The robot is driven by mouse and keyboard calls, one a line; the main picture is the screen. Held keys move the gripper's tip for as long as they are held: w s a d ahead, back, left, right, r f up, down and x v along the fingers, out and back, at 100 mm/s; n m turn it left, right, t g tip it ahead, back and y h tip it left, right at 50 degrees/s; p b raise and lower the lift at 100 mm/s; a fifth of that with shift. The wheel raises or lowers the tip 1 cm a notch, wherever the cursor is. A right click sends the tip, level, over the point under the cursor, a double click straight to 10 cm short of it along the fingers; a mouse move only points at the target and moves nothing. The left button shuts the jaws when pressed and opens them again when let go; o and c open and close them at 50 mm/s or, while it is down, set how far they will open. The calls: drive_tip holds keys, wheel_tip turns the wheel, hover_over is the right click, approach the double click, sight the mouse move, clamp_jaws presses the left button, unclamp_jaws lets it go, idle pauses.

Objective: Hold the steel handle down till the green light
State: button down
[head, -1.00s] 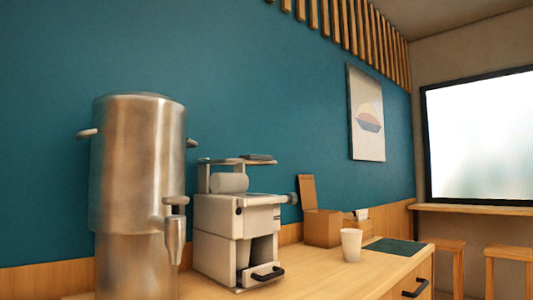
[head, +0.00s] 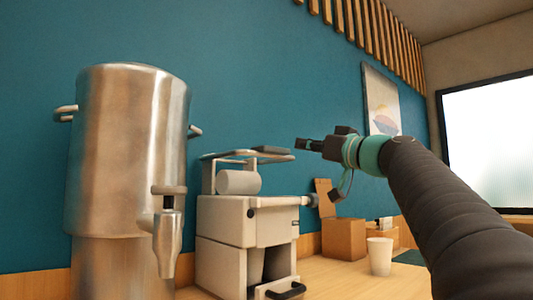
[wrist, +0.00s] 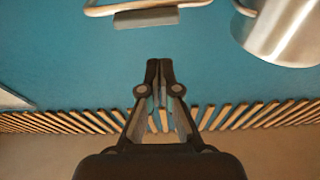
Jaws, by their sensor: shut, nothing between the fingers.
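A white boxy machine (head: 230,220) stands on the counter, with a steel loop handle (head: 225,155) raised above its top. The loop's front end carries a dark grey grip bar (head: 272,150). In the wrist view the handle (wrist: 110,9) and its grip bar (wrist: 146,19) lie past my fingertips, near the top edge. My gripper (head: 303,144) is shut and empty, just right of the grip bar in the head view and apart from it in the wrist view (wrist: 160,66). I see no lit green light on the machine.
A large steel urn (head: 130,150) with a tap (head: 168,235) stands left of the machine; it also shows in the wrist view (wrist: 285,30). A cardboard box (head: 343,238) and a white cup (head: 379,256) stand on the counter (head: 335,275) to the right.

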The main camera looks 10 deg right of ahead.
drive_tip(key=r, duration=0.2)
drive_tip(key=d, duration=0.1)
drive_tip(key=shift+w+r+n+t+y, duration=0.3)
drive_tip(key=shift+w+r+n+y, duration=0.05)
drive_tip(key=shift+r+n+y, duration=0.05)
drive_tip(key=p+x, duration=0.5)
drive_tip(key=x, duration=0.5)
drive_tip(key=shift+f+b, duration=0.7)
drive_tip(key=shift+f, duration=1.3)
drive_tip(key=shift+d+f, duration=0.1)
